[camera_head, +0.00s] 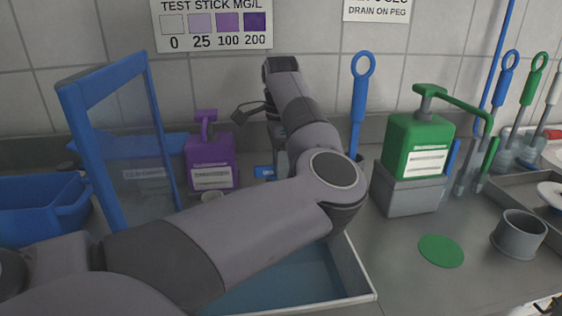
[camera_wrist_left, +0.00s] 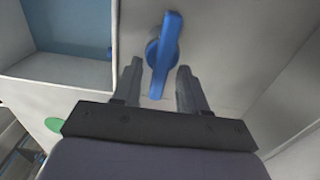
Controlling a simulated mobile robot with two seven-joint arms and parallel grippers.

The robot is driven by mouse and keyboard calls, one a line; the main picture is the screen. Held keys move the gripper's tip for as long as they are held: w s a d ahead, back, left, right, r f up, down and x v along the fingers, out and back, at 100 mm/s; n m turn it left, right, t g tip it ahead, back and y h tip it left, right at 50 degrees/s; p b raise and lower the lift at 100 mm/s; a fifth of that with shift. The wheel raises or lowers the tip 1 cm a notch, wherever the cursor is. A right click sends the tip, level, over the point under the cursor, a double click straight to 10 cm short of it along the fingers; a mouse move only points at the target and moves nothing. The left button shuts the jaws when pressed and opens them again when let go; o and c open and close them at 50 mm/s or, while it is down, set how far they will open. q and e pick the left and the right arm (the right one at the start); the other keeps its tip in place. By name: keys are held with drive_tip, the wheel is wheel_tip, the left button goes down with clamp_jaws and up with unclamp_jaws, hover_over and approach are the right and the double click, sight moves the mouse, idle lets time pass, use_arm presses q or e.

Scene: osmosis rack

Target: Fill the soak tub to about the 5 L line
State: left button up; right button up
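The soak tub (camera_head: 362,272) is a pale-rimmed basin with a flat blue inside, partly hidden under my left arm in the head view. It also shows at the upper left of the left wrist view (camera_wrist_left: 60,76). No level line on it can be read. A blue lever (camera_wrist_left: 168,35) on a round hub stands out from a pale surface in the left wrist view. My left gripper (camera_wrist_left: 159,72) is open, with one finger on each side of the lever and gaps visible.
A purple pump bottle (camera_head: 211,165) and a tilted blue-framed screen (camera_head: 148,130) stand left of the arm. A blue bin (camera_head: 40,215) is at far left. To the right are a green pump jug (camera_head: 418,143), a green disc (camera_head: 441,251) and a grey cup (camera_head: 519,236).

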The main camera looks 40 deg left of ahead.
use_arm(q)
drive_tip(key=shift+r, duration=0.1)
wheel_tip(320, 180, up, 7)
idle(0.5)
idle(0.5)
